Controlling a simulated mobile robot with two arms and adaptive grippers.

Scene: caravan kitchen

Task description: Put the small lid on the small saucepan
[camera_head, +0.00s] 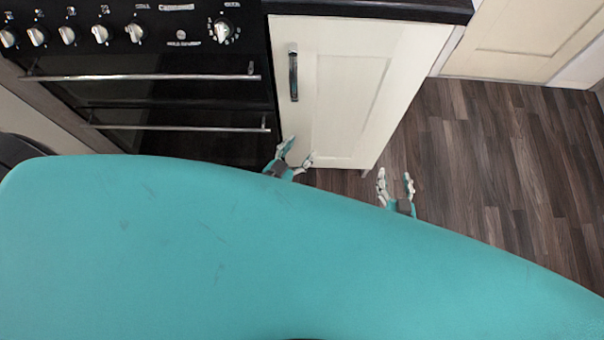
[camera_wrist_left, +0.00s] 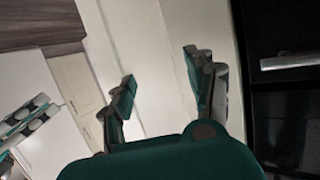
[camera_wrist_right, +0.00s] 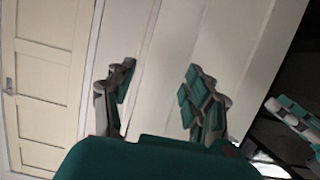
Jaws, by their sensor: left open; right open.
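Neither the small lid nor the small saucepan shows in any view. In the head view my left gripper (camera_head: 296,150) is open and empty, in front of the lower part of a cream cupboard door. My right gripper (camera_head: 395,178) is open and empty over the dark floor, to the right of that cupboard. The left wrist view shows the spread fingers of my left gripper (camera_wrist_left: 160,85) with nothing between them. The right wrist view shows the spread fingers of my right gripper (camera_wrist_right: 158,85), also empty.
A black oven (camera_head: 150,95) with knobs and two bar handles stands at the left. The cream cupboard (camera_head: 345,80) beside it has a dark worktop edge (camera_head: 370,8) above. A panelled door (camera_head: 535,40) is at the back right. The wooden floor (camera_head: 500,160) at right is clear.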

